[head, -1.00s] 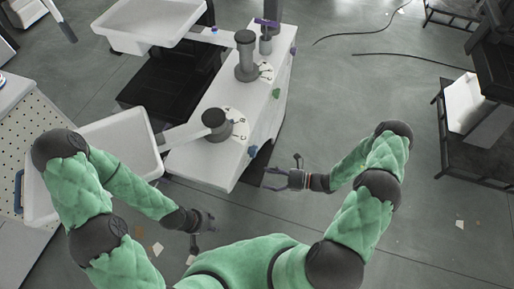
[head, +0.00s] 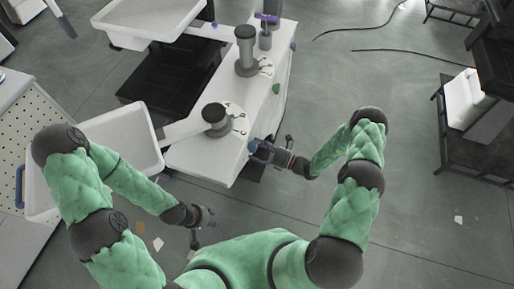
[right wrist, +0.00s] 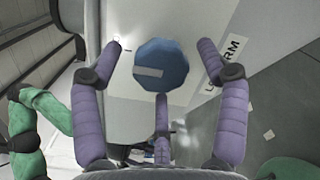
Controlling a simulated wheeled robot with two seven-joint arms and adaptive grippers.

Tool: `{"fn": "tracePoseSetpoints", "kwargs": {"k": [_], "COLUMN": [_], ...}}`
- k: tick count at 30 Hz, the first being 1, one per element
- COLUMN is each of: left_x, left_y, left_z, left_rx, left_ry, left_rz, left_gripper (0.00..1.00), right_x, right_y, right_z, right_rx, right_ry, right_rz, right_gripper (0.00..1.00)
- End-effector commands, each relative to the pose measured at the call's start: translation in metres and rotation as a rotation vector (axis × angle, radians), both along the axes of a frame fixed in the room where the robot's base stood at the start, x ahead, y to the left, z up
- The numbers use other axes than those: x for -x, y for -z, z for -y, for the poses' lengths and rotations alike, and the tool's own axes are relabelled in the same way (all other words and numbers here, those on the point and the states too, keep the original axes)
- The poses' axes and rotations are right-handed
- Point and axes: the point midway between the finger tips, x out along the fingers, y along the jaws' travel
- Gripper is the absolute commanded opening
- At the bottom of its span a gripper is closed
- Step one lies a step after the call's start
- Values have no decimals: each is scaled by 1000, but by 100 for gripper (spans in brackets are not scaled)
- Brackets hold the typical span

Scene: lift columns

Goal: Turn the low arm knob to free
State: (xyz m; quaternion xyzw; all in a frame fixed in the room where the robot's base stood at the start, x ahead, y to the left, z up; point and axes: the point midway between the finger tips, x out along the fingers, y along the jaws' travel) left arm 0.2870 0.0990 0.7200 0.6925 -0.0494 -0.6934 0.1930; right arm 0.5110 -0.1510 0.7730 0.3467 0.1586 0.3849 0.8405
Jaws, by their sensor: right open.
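The low arm knob (right wrist: 172,62) is a blue, many-sided knob on the white face of the lift column unit, beside a label (right wrist: 226,64) partly reading "ARM". A pale bar on the knob lies nearly level in the right wrist view, on its left half. My right gripper (right wrist: 160,65) is open, its purple fingers spread around the knob; contact cannot be told. In the head view the right gripper (head: 262,151) is at the unit's right side and largely hides the knob. My left gripper (head: 207,216) hangs away from the unit at lower left; its jaws are too small to read.
The white unit (head: 205,157) carries two dark columns (head: 214,116) with dial marks and white trays (head: 125,140) on its left. A green knob (head: 276,88) is further along the same side. Open floor lies to the right, with a dark rack (head: 470,150) beyond.

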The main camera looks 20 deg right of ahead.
Motion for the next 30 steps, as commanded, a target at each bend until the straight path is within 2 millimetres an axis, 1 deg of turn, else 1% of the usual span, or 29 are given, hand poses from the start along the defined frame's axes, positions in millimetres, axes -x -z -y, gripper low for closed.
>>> {"fn": "tracePoseSetpoints", "kwargs": {"k": [4,11,12,14,15,18,26,30], "left_x": [0,0,0,0,0,0,0,0], "left_y": [1,1,1,1,1,1,1,2], "left_z": [0,0,0,0,0,0,0,0], "left_rx": [0,0,0,0,0,0,0,0], "left_ry": [0,0,0,0,0,0,0,0], "left_rz": [0,0,0,0,0,0,0,0], "left_gripper": [40,40,40,40,40,40,40,40], "right_x": [-4,-5,-5,-5,-5,-5,-5,-6], "right_y": [0,0,0,0,0,0,0,-1], "right_z": [-5,-5,-5,-5,-5,-5,-4,-4], "right_rx": [1,1,1,1,1,1,7,31], "right_ry": [1,1,1,1,1,1,1,3], "right_rz": [0,0,0,0,0,0,11,45], "right_gripper": [75,75,72,55,44,19,19,19]}}
